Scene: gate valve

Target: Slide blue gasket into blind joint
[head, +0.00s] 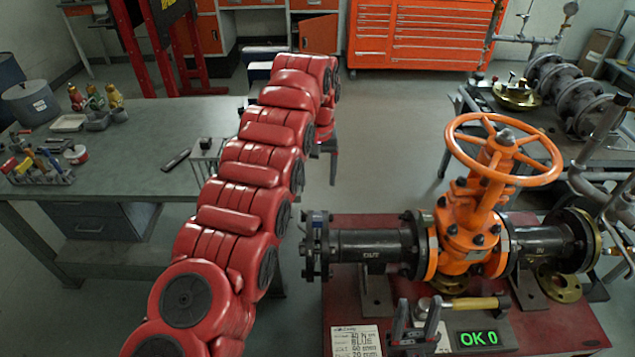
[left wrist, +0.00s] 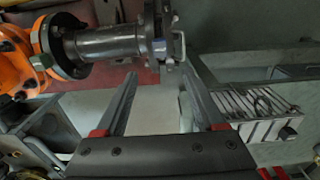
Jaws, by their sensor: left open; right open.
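The blind joint (head: 315,246) is the flanged left end of the black pipe beside the orange gate valve (head: 470,225). In the left wrist view the joint (left wrist: 157,30) is at the top, with bolts and a narrow gap between its plates. My left gripper (head: 333,160) hangs beyond the joint, mostly hidden by my red arm. In the left wrist view its two fingers (left wrist: 160,78) are apart with nothing between them. My right gripper (head: 416,322) is open low in front of the valve, near a hammer.
A yellow-handled hammer (head: 470,303), a label card (head: 357,341) and a green "OK 0" display (head: 478,338) are on the red stand (head: 570,325). A grey workbench (head: 140,165) on the left holds a wire rack (head: 206,150) and tools. Open floor lies behind the valve.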

